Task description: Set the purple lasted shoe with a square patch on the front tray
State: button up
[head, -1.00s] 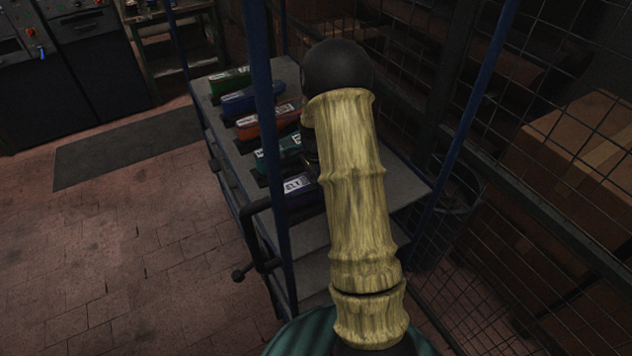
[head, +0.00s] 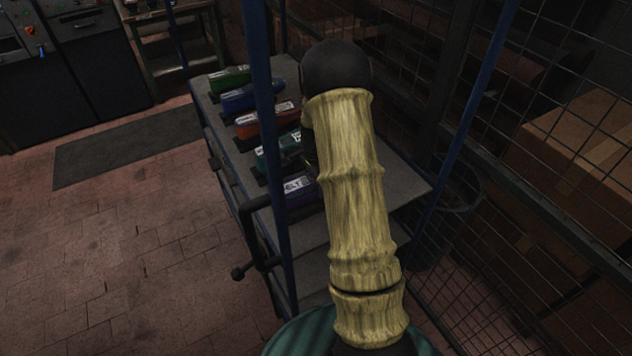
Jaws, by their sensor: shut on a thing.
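A purple shoe-shaped piece (head: 300,201) lies nearest in a row on the rack's top shelf. A pale label with dark letters and a dark square mark shows on it, and its right end is hidden behind my arm. My gripper is not seen; my arm, with its yellow sleeve, covers the right part of the row. Whether my gripper touches the purple piece cannot be told. I cannot make out which surface is the front tray.
Green (head: 229,77), blue (head: 240,98), orange-red (head: 255,125) and teal (head: 270,155) pieces lie farther along the shelf (head: 395,185). Blue rack posts (head: 268,130) stand close to my arm. A wire mesh fence (head: 530,150) closes the right side. Open brick floor (head: 120,260) lies left.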

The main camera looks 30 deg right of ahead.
jog(key=o, duration=1.6)
jog(key=shift+o, duration=0.2)
notch_tip(320, 180, up, 18)
jog(key=b, duration=0.3)
jog(key=shift+f, duration=0.25)
jog(key=shift+s, duration=0.1)
